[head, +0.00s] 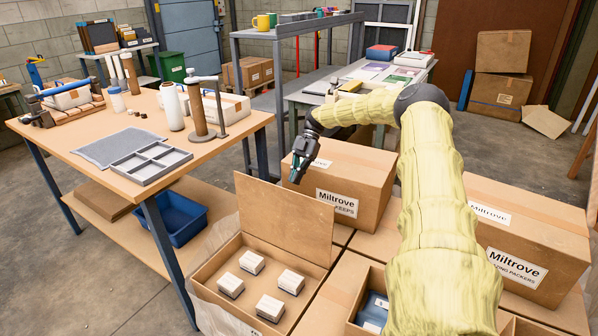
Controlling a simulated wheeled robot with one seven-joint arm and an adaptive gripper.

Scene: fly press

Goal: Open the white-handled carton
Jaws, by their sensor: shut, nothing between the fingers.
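An open cardboard carton (215,285) sits at the bottom centre of the head view. Its brown lid (285,215) stands raised along the back edge, and several small white-topped boxes lie inside. I cannot make out a white handle on any carton, so I cannot tell for sure which one the task names. My gripper (294,178) is shut and empty. It appears just above the top edge of the raised lid, in front of a closed Miltrove carton (365,178); whether it touches the lid is unclear. My yellow-sleeved arm hides part of the cartons on the right.
Another closed Miltrove carton (540,225) stands at the right. An open carton holding blue items (374,308) is beside the first, partly behind my arm. A wooden workbench (95,150) with a grey tray (151,163) stands at the left. Concrete floor shows between bench and cartons.

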